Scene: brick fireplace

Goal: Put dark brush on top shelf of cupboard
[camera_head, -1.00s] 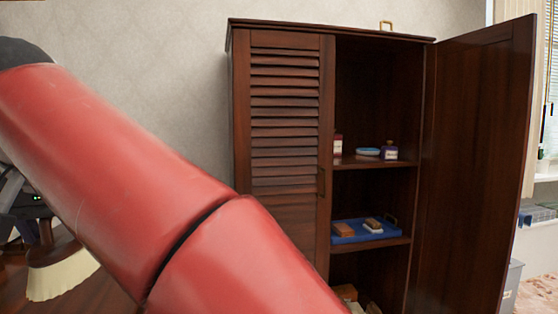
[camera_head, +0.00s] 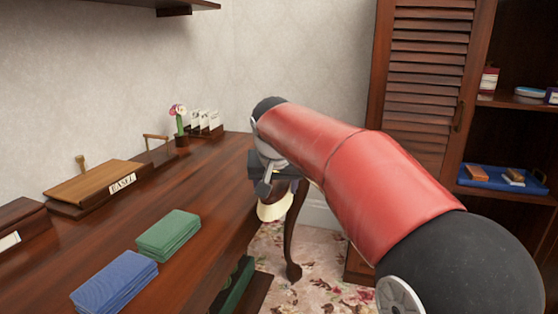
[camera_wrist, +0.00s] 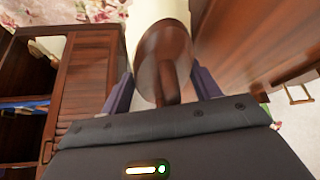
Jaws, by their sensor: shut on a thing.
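My gripper (camera_head: 275,188) is shut on the dark brush, beside the right end of the desk and left of the cupboard. In the wrist view, the dark brush (camera_wrist: 164,55) shows its rounded brown back, with its handle between the two fingers (camera_wrist: 162,92). In the head view, only its cream bristles (camera_head: 271,210) show clearly, pointing down. The cupboard (camera_head: 425,95) stands at the right, its louvered left door closed. Its upper visible shelf (camera_head: 500,99) holds a red-and-white bottle, a blue dish and a partly cut-off bottle. The cupboard's right part is out of frame.
The desk (camera_head: 185,235) fills the left, bearing green (camera_head: 168,233) and blue (camera_head: 113,281) stacks, a wooden BASEL box (camera_head: 95,183) and a small flower pot. Patterned floor (camera_head: 310,265) shows between desk and cupboard.

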